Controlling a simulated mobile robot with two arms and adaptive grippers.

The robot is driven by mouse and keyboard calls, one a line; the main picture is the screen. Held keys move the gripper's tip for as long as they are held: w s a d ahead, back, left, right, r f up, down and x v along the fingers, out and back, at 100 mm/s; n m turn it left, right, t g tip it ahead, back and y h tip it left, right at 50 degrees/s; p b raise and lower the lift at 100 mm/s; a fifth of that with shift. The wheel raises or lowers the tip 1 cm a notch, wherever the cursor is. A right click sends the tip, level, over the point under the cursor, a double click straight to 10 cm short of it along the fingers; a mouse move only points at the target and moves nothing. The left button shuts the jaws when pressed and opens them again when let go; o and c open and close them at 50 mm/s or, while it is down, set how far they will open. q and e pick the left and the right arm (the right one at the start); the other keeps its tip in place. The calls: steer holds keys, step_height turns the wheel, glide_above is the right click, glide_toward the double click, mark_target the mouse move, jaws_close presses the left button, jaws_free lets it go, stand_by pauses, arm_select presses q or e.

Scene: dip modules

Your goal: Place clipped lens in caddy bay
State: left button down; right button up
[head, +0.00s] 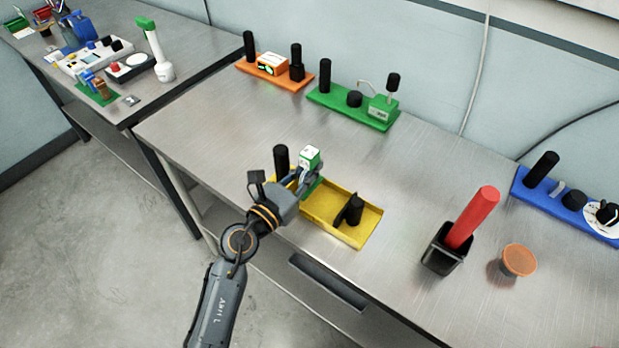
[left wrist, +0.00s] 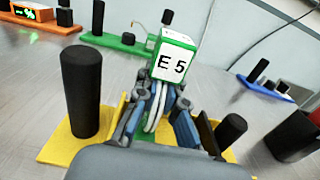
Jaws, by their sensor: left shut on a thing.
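A green block with a white face marked "E 5" (left wrist: 173,62) stands between the fingers of my left gripper (left wrist: 158,108), with a pale disc-like edge below it that may be the lens. In the head view the same green-and-white piece (head: 310,158) sits at the tip of my left gripper (head: 305,180), over the left part of the yellow caddy (head: 325,207). The gripper is shut on this piece. The caddy has a tall black post (head: 281,160) and a shorter black post (head: 355,208). The gripper hides part of the caddy, and I cannot tell whether the piece touches it. My right gripper is not in view.
Behind the caddy are a green fixture (head: 335,100) and an orange fixture (head: 262,75). To the right are a black cup with a red rod (head: 473,218), an orange-topped disc (head: 519,260) and a blue fixture (head: 555,200). The metal table between them is clear.

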mark_target(310, 186)
arm_select(q)
step_height(310, 186, down, 3)
steer(key=shift+r+b, duration=0.1)
steer(key=shift+b, duration=0.3)
steer(key=shift+f, duration=0.3)
steer(key=c, duration=1.5)
jaws_free()
steer(key=shift+o, duration=0.2)
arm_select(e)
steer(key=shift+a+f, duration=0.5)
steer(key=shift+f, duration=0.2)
arm_select(q)
steer(key=shift+r, duration=0.1)
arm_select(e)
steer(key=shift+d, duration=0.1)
